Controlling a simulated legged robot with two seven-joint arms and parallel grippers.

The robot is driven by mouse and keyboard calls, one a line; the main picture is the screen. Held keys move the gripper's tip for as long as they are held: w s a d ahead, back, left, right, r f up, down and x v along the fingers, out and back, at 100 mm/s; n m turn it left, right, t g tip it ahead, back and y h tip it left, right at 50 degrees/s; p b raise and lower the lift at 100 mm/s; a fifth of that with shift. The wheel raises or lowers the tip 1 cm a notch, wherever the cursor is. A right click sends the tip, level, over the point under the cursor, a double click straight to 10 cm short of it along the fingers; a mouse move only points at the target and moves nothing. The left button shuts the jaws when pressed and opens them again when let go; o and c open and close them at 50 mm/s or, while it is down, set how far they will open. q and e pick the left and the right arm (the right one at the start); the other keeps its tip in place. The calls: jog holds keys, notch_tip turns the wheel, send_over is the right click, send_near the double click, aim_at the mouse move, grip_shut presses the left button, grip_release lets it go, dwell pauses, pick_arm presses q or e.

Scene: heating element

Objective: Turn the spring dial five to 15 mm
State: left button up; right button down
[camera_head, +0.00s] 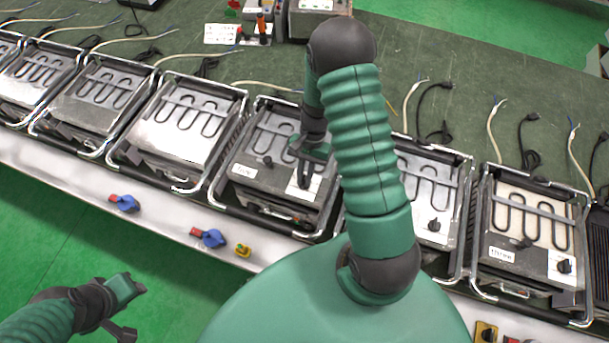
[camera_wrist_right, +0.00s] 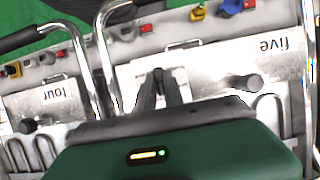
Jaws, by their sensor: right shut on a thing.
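The heating unit labelled five (camera_head: 228,190) stands in the middle of the row, with its label (camera_wrist_right: 265,47) upside down in the right wrist view. My right gripper (camera_wrist_right: 159,73) reaches down over this unit's front right corner and also shows in the head view (camera_head: 304,180). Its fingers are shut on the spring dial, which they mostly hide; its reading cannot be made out. A separate black knob (camera_wrist_right: 245,83) stands beside it on the same unit. My left gripper (camera_head: 137,309) is open and empty at the lower left, away from the units.
Similar units stand either side, among them unit four (camera_wrist_right: 62,96) and a unit on the right (camera_head: 532,225). Tubular frames rise close around the gripper. Blue valves (camera_head: 213,238) lie along the table's front edge. Cables and a control box (camera_head: 318,18) are behind.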

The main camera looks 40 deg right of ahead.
jog(key=c, duration=1.4)
grip_release()
jog(key=shift+w, duration=0.1)
jog(key=shift+c, duration=0.2)
jog(key=shift+d, duration=0.1)
jog(key=b+v, duration=0.2)
jog(key=v, duration=1.4)
jog(key=shift+w+d+r, duration=0.2)
jog(key=shift+r, duration=0.15)
